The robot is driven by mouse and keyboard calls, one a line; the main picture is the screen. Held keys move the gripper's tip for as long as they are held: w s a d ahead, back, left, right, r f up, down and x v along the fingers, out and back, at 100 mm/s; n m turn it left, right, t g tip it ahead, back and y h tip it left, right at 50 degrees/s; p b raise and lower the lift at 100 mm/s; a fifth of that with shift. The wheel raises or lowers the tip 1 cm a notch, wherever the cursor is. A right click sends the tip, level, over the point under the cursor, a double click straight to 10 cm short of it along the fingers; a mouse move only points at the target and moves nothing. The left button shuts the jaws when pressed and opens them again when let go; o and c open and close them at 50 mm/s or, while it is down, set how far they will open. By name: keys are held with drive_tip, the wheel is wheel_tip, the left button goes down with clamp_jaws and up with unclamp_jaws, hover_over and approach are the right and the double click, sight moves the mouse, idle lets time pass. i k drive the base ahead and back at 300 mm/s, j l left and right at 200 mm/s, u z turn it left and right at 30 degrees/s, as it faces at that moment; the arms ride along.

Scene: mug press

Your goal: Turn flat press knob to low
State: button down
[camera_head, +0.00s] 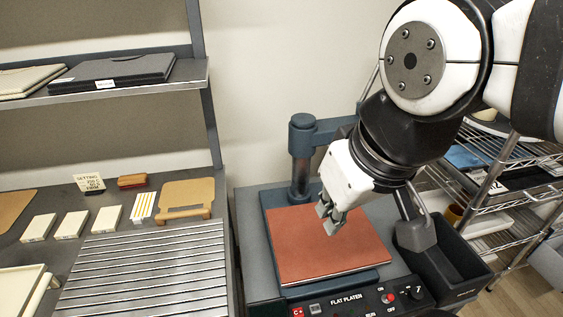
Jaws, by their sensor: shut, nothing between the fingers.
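The flat press has a dark base with a reddish-brown platen (320,254) and a front control panel (345,300) marked "FLAT PLATEN". A dark round knob (416,293) with a white mark sits at the panel's right end. Its setting is too small to read. A red switch (388,297) marked on and off is just left of it. My gripper (329,222) is shut and empty, pointing down over the back of the platen. It is behind and left of the knob, and apart from it.
The press column (302,160) rises at the back, and a dark bin (450,270) stands at the right. A slatted metal rack (145,265), small white blocks (72,224) and a tan board (188,193) lie left. A wire shelf (505,190) stands at the far right.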

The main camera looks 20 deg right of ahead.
sight(415, 294)
drive_tip(key=z, duration=1.15)
drive_tip(key=l+u, duration=0.35)
drive_tip(key=l, duration=0.15)
drive_tip(key=l+u, duration=0.3)
drive_tip(key=l, duration=0.15)
drive_tip(key=k+j+z, duration=0.4)
drive_tip(key=j, duration=0.25)
drive_tip(key=j+z, duration=0.25)
drive_tip(key=j, duration=0.45)
drive_tip(key=k+j, duration=0.1)
drive_tip(key=j, duration=0.15)
drive_tip(key=k+j+u, duration=0.1)
drive_tip(key=j, duration=0.15)
